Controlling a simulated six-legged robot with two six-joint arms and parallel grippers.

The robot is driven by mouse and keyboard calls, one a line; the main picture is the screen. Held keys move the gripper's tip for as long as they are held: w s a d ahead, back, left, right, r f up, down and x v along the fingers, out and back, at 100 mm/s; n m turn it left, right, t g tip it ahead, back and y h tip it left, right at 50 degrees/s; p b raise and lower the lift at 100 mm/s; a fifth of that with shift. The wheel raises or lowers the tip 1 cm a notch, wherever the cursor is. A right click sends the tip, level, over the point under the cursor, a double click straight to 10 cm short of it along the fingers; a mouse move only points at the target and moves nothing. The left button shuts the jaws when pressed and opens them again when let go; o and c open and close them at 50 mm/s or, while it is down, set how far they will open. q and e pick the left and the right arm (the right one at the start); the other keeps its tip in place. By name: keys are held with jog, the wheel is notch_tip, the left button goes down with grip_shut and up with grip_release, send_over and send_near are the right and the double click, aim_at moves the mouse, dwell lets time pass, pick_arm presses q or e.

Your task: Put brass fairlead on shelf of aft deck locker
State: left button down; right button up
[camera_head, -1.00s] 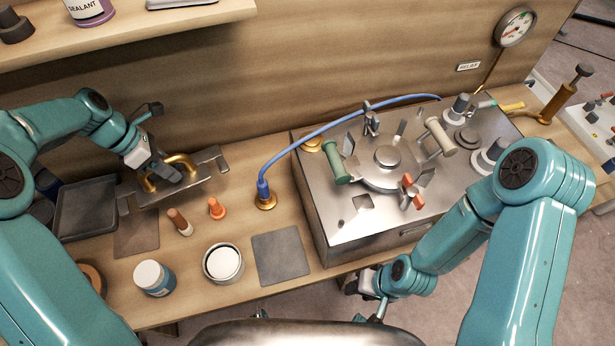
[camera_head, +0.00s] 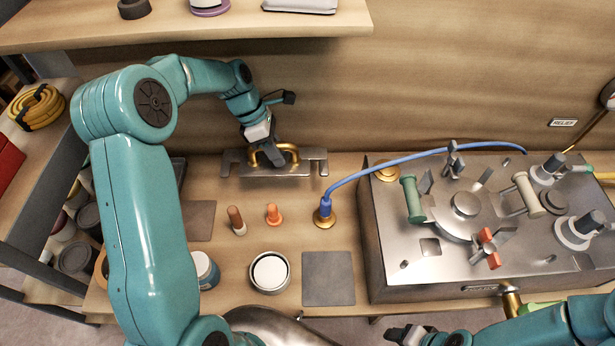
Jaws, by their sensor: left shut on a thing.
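The brass fairlead (camera_head: 291,149) is a curved golden piece at the grey metal rack (camera_head: 308,167) at the back of the bench. My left gripper (camera_head: 267,157) reaches down over it from the left and is shut on it, hiding its middle. Whether the fairlead touches the rack or hangs just above it, I cannot tell. A shelving unit at the left edge, with a wooden shelf (camera_head: 62,120), may be the aft deck locker; no label shows. My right gripper (camera_head: 398,335) is low at the bottom edge, apart from everything, its jaws unclear.
A yellow hose coil (camera_head: 38,107) and a red item (camera_head: 8,158) sit on the left shelf, cans below. Orange pegs, a white-topped pot (camera_head: 270,273) and a blue hose stand on the bench. The steel unit (camera_head: 400,270) fills the right.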

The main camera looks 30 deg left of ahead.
aim_at(262, 156)
pick_arm(q)
notch_tip(262, 156, down, 10)
jog(key=shift+w+a+r, duration=0.1)
jog(key=shift+w+r, duration=0.05)
jog(key=shift+r, duration=0.15)
jog(key=c, duration=0.9)
grip_release()
jog(key=shift+f, duration=0.25)
jog(key=shift+o, duration=0.2)
jog(key=shift+r, duration=0.1)
jog(key=v, duration=1.1)
jog(key=shift+r, duration=0.25)
jog(key=shift+a+r, duration=0.1)
jog(key=shift+r, duration=0.15)
jog(key=shift+s, duration=0.2)
